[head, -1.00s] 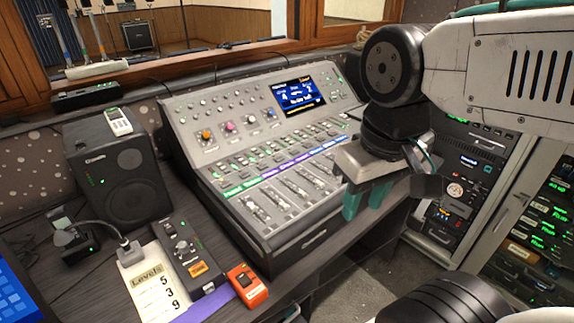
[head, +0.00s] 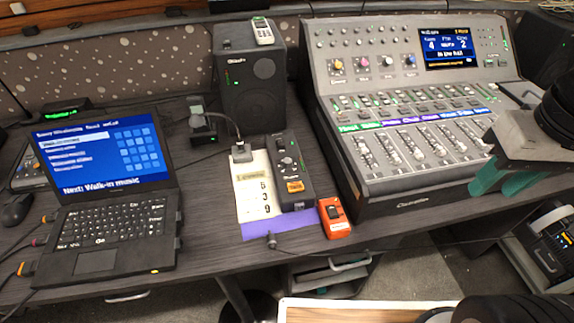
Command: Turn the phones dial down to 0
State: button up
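The mixing desk (head: 430,195) stands on the table at the right, with several faders in its lower part.
The desk's lit screen (head: 460,48) is right of the dials. A speaker (head: 252,85), a small grey control box (head: 290,170), a paper sheet (head: 256,195) and an orange box (head: 335,218) are left of the desk. An open laptop (head: 105,190) is farther left.

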aim_at(287, 163)
jog(key=z, duration=1.15)
jog(key=k, duration=0.35)
jog(key=u, duration=1.65)
